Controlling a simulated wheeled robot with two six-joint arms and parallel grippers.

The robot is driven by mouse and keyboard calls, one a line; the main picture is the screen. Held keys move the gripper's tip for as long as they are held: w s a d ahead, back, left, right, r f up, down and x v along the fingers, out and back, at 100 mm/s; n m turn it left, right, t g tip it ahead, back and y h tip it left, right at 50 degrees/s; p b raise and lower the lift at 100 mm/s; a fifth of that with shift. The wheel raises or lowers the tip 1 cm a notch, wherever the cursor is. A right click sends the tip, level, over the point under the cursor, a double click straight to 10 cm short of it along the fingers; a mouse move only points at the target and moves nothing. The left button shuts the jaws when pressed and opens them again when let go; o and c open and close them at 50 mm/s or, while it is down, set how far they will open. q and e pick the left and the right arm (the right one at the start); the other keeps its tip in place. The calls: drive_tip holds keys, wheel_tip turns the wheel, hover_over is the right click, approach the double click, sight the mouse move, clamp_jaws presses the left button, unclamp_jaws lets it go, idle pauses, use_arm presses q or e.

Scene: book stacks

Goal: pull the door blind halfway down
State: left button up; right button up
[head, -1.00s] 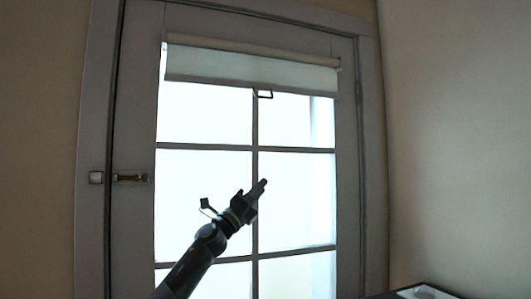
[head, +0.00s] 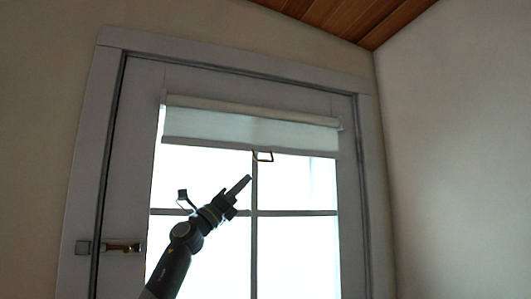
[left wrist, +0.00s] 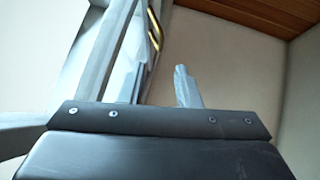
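The pale door blind (head: 250,128) is rolled mostly up and covers only the top strip of the door's glass. A small dark pull loop (head: 263,156) hangs from the middle of its bottom bar. My left gripper (head: 247,180) is in front of the glass, a little below and left of the loop in the picture, and appears apart from it. In the left wrist view its two fingers (left wrist: 161,85) stand apart with nothing seen held between them. My right gripper is in neither view.
The grey door (head: 127,190) looks shut, with a brass handle (head: 122,247) on its left side. A bare wall (head: 450,170) stands to the right, and a wooden ceiling (head: 340,15) is above. The space around the loop looks clear.

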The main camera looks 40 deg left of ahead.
sight(265, 161)
use_arm(q)
drive_tip(key=p+x, duration=0.6)
drive_tip(key=x, duration=0.3)
drive_tip(key=shift+r, duration=0.25)
drive_tip(key=shift+w+d+r+p, duration=0.2)
drive_tip(key=shift+w+r+p, duration=0.25)
drive_tip(key=shift+w+p, duration=0.1)
drive_tip(key=shift+w+r, duration=0.15)
drive_tip(key=shift+w, duration=0.05)
clamp_jaws()
